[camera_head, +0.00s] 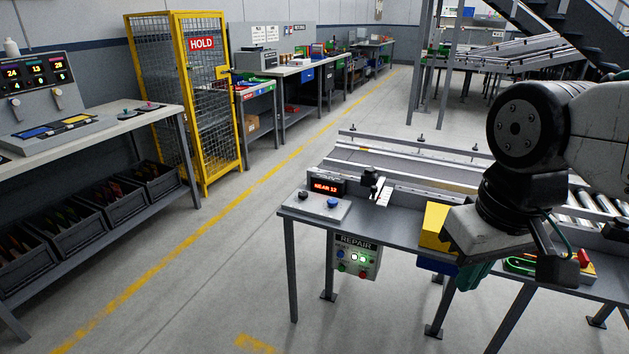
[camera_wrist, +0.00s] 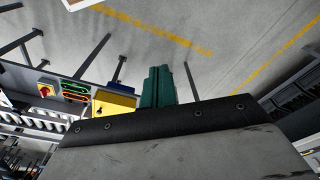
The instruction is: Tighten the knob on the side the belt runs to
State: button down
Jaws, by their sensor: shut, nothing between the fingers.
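The conveyor belt (camera_head: 400,172) runs behind the near bench in the head view; its running direction cannot be told. A small console (camera_head: 316,207) at the bench's left end has a black knob (camera_head: 303,195), a blue knob or button (camera_head: 333,203) and a red-lit display (camera_head: 325,187), which seems to read "NEAR 12". A black knob-like part (camera_head: 371,176) stands by a white scale (camera_head: 382,193) at the belt's near side. My gripper (camera_head: 474,276), with teal fingers, is shut and empty, pointing down by the bench's front edge, right of these knobs. It also shows in the wrist view (camera_wrist: 157,88).
A yellow box (camera_head: 436,226) sits on the bench left of my gripper. A red switch (camera_head: 584,258) and green loop (camera_head: 520,265) lie to the right. A REPAIR button box (camera_head: 356,258) hangs under the bench. The floor (camera_head: 200,300) in front is clear.

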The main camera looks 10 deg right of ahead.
aim_at(303, 195)
jog(key=u, duration=0.35)
jog(key=i, duration=1.25)
jog(key=z, duration=0.35)
